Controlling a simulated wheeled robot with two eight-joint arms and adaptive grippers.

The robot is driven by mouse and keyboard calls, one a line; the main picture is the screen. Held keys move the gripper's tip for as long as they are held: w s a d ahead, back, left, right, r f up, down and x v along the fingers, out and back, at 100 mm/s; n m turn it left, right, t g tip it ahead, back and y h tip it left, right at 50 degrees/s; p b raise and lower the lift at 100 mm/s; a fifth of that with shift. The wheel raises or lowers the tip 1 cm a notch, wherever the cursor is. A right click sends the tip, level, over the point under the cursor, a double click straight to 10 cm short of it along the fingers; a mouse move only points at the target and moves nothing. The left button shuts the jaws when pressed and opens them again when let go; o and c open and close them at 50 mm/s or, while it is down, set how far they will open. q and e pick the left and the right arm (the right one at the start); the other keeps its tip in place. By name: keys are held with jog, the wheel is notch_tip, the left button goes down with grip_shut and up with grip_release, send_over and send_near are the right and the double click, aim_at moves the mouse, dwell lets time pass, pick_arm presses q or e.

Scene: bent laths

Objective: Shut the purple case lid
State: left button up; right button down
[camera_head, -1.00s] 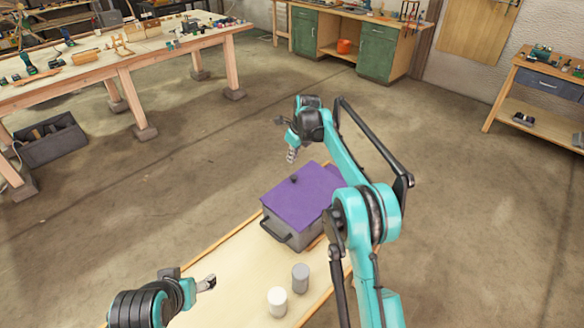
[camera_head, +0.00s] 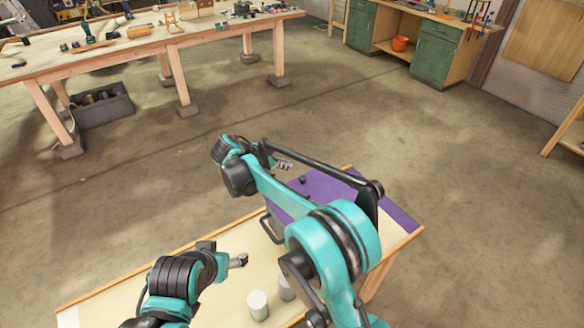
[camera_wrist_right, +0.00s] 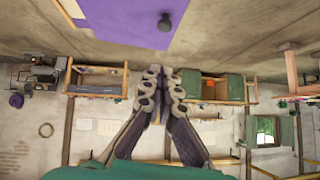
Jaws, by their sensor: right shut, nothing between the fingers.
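The purple lid (camera_head: 318,186) has a small dark knob (camera_head: 302,180) near its far left side. My right arm hides much of it, so I cannot tell whether it is fully down. The grey case below is mostly hidden; its dark handle (camera_head: 268,229) shows. My right gripper (camera_head: 284,165) is shut and empty, just beyond the knob in the head view. In the right wrist view the lid (camera_wrist_right: 115,22) and knob (camera_wrist_right: 165,22) appear above the closed fingertips (camera_wrist_right: 157,72), apart from them. My left gripper (camera_head: 240,260) is over the table's left part; its jaw opening is unclear.
A white cylinder (camera_head: 258,305) and a partly hidden grey cylinder (camera_head: 286,289) stand on the table (camera_head: 190,262) near the front. A purple area (camera_head: 401,216) shows right of my arm. Long workbench (camera_head: 130,42) and grey bin (camera_head: 100,108) stand farther back; floor between is clear.

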jog(key=x, duration=0.3)
jog(key=b+x, duration=0.1)
jog(key=x, duration=0.2)
jog(key=a+f+b+x, duration=0.1)
jog(key=x, duration=0.3)
jog(key=shift+s+f, duration=0.1)
jog(key=shift+s, duration=0.25)
jog(key=shift+w+f, duration=0.1)
jog(key=shift+f, duration=0.65)
jog(key=shift+w+a+f+b, duration=0.1)
jog(key=shift+w+f+b, duration=0.1)
jog(key=shift+f+b, duration=0.35)
jog(key=shift+w+a+f+b, duration=0.2)
jog(key=shift+f+b, duration=0.1)
jog(key=shift+f, duration=0.35)
jog(key=shift+s+r, duration=0.1)
